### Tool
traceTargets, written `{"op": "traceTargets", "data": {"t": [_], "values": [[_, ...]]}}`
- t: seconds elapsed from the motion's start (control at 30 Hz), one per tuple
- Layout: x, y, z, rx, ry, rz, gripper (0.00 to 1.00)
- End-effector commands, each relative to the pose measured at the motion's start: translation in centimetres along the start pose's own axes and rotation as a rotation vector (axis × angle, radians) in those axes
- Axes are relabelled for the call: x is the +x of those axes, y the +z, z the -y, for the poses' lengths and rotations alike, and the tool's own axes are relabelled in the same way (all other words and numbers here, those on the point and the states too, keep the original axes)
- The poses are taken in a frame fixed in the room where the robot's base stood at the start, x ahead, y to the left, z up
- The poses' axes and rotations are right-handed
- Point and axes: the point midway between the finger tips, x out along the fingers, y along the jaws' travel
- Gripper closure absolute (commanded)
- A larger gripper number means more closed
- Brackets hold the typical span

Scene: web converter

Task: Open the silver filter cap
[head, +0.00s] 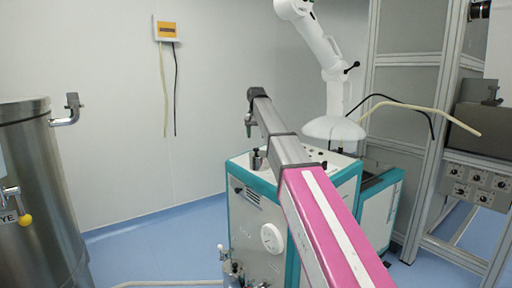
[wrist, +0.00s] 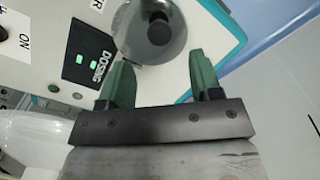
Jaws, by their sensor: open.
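The silver filter cap (wrist: 135,42) is a round shiny disc with a dark knob (wrist: 159,30) at its centre, at the top of the wrist view. It lies on the white panel of a teal-edged machine. In the head view, a small dark knob (head: 257,154) stands on the machine's top near its left end. My gripper (wrist: 162,62) is open and empty, with its two green fingers apart and pointing towards the cap. The fingertips overlap the cap's lower edge in the picture; I cannot tell whether they touch it. My gripper (head: 248,124) also shows in the head view, above the machine.
The white and teal machine (head: 257,225) stands on the blue floor. Its panel has a black DOSING display (wrist: 85,52) beside the cap. A white jointed arm (head: 328,55) stands behind the machine. A steel tank (head: 40,200) is at left, a metal frame (head: 425,130) at right.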

Motion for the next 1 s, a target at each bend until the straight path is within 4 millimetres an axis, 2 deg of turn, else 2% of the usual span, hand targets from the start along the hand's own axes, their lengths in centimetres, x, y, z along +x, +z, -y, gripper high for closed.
{"op": "traceTargets", "data": {"t": [0.1, 0.33, 0.5, 0.77, 0.93, 0.97, 1.0], "values": [[2.2, 0.1, -0.1, 0.000, 0.001, 0.001, 0.42], [5.0, 0.1, 0.0, 0.000, 0.000, 0.000, 0.42], [5.9, 0.0, 0.0, 0.000, 0.000, 0.000, 0.42], [5.9, 0.0, 0.0, 0.000, 0.000, 0.000, 0.42], [5.9, 0.0, 0.0, 0.000, 0.000, 0.000, 0.94], [5.9, 0.0, 0.0, 0.000, 0.000, 0.000, 1.00], [5.9, 0.0, 0.0, 0.000, 0.000, 0.000, 1.00]]}}
